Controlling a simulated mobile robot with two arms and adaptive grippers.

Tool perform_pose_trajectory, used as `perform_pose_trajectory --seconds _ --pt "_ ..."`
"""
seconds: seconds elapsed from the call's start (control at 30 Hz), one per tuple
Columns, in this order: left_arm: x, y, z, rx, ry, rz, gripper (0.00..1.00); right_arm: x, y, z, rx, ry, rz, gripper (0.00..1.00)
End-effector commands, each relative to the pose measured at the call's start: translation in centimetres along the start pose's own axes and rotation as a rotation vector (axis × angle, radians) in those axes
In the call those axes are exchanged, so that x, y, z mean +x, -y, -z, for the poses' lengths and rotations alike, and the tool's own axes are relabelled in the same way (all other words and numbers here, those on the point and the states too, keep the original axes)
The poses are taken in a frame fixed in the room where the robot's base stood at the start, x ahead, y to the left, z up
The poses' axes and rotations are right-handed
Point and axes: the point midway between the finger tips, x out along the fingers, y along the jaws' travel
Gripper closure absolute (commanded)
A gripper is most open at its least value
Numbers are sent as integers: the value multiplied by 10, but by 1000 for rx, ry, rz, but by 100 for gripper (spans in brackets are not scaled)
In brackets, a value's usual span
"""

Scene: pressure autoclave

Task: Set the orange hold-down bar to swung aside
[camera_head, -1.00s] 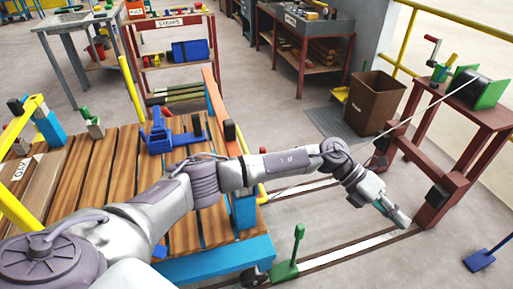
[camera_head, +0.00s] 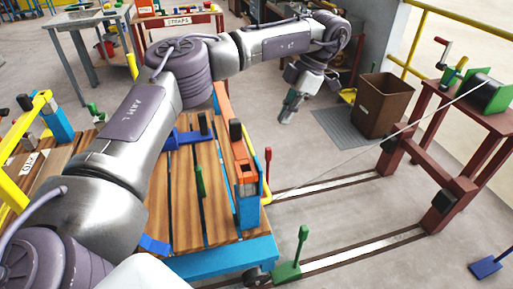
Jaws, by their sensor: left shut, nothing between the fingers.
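The orange hold-down bar (camera_head: 241,155) lies along the right edge of the wooden-slatted cart (camera_head: 184,222). A black knob (camera_head: 236,130) stands on it. Its near end is by a blue corner post (camera_head: 248,208); its far end is partly behind my left arm. My left gripper (camera_head: 286,112) is shut and empty, pointing down over the floor to the right of the bar, apart from it. My right gripper is out of view.
A red-tipped lever (camera_head: 267,168) stands beside the blue post. A green pedal lever (camera_head: 298,253) stands by the floor rails. A cable (camera_head: 370,142) slopes up to the winch on a red stand (camera_head: 468,135). A brown bin (camera_head: 381,105) stands behind. Floor between is open.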

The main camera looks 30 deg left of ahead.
Motion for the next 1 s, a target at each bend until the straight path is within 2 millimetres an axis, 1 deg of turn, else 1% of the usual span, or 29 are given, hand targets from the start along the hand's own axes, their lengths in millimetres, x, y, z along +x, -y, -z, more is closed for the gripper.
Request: perform_pose_trajectory --seconds 0.17,0.27,0.37,0.47,0.7,0.8,0.9,1.0 --pt "5 0 -1 1 0 2 100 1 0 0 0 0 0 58" --pt "15 1 -1 3 0 3 100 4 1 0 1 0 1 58" --pt "34 1 -1 3 0 5 100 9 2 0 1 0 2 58" --pt "56 1 -2 3 0 7 100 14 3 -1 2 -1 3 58" --pt "102 1 0 2 -1 4 100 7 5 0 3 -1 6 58" --pt "106 0 17 0 3 2 100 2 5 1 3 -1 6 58" --pt "110 0 28 1 2 2 100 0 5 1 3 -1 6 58" --pt "114 1 34 1 2 2 100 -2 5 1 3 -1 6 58"
